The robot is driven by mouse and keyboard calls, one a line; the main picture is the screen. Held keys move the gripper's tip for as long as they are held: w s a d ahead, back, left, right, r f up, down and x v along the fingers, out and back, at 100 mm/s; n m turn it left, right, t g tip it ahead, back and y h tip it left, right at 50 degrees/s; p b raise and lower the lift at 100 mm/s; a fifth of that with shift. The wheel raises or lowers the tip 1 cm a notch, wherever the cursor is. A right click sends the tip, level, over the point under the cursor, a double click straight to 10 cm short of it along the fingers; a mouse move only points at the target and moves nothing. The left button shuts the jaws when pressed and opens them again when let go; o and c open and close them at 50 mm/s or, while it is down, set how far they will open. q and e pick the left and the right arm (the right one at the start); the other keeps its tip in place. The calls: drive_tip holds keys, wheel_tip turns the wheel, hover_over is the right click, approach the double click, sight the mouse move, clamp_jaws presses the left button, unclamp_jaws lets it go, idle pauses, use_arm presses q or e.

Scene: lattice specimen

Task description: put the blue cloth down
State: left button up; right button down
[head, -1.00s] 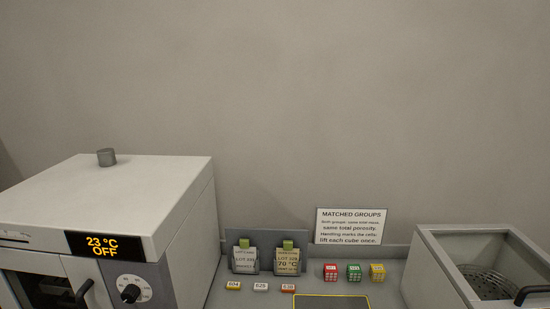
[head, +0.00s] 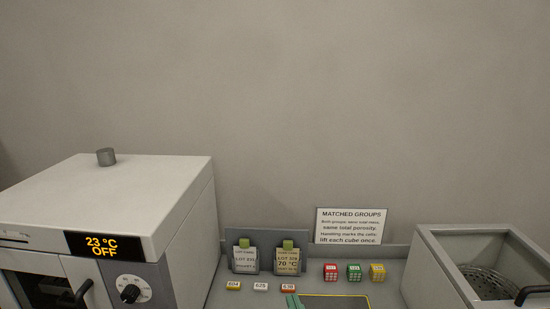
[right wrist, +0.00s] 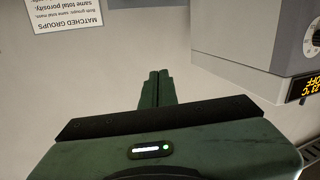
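No blue cloth shows in either view. My right gripper (head: 293,301) shows only as green fingertips at the bottom edge of the head view, beside the left end of a dark yellow-edged panel. In the right wrist view its two green fingers (right wrist: 158,88) lie together, with nothing seen between them. My left gripper is not in view.
A white oven (head: 110,200) reading 23 °C OFF stands at the left. A grey open basin (head: 440,265) stands at the right. Between them are red (head: 330,271), green (head: 354,272) and yellow (head: 377,272) cubes, small number tags, two lot cards and a sign (head: 351,226).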

drive_tip(key=s+d+f+m+g+h, duration=0.25)
drive_tip(key=s+d+f+g, duration=0.5)
drive_tip(key=d+f, duration=0.5)
drive_tip(key=s+d+f+g, duration=0.25)
drive_tip(key=s+f, duration=0.25)
drive_tip(key=s, duration=0.4)
drive_tip(key=s+d+f+g, duration=0.2)
drive_tip(key=s+f+g, duration=0.25)
drive_tip(key=s, duration=0.45)
wheel_tip(320, 180, down, 29)
drive_tip(key=n+b, duration=0.1)
drive_tip(key=b, duration=0.4)
drive_tip(key=s+d+f+g+b, duration=0.1)
drive_tip(key=s+f+b, duration=0.1)
drive_tip(key=s+f, duration=0.7)
drive_tip(key=s+d+f+h+b, duration=0.1)
drive_tip(key=s+f+b, duration=0.2)
drive_tip(key=s+f, duration=0.5)
wheel_tip(320, 180, down, 6)
drive_tip(key=shift+s+d+f+g, duration=0.2)
drive_tip(key=shift+s+d+g, duration=0.1)
drive_tip(key=shift+s+g, duration=0.1)
